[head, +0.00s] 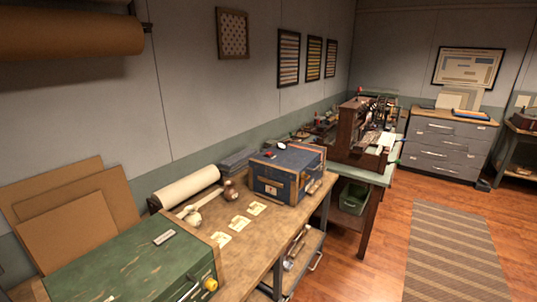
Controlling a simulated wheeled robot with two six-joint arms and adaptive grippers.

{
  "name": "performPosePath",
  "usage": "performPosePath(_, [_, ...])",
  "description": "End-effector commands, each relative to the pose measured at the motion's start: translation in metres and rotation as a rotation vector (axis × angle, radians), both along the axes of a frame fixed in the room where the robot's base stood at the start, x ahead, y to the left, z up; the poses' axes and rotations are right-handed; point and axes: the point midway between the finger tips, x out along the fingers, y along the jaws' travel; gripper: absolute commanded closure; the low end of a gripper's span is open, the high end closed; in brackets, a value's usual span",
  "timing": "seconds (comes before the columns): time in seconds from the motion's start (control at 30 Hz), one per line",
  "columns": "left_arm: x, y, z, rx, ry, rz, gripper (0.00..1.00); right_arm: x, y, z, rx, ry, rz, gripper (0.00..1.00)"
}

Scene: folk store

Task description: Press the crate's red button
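A blue crate (275,185) with brown wooden edges sits on the far end of the wooden workbench (255,245). On its top are a small white spot (282,146) and a small reddish spot (268,154); they are too small to tell which is a button. Neither of my grippers is in view.
A green chest (130,262) with a yellow knob (211,285) fills the near left of the bench. A pale roll (186,187), paper cards (240,223) and round-ended tools lie between. A wooden machine (355,135) stands behind the crate. Floor at right is clear around a striped rug (450,255).

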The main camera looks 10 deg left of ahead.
Motion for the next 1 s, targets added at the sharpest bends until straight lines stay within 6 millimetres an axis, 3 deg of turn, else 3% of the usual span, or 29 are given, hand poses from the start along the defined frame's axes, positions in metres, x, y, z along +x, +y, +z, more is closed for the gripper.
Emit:
performPosePath(0.03, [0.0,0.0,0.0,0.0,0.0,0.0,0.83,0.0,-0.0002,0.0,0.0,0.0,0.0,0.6])
performPosePath(0.17, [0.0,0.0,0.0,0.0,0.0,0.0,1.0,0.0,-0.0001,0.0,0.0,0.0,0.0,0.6])
performPosePath(1.0, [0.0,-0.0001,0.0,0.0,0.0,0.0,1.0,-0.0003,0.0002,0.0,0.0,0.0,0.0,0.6])
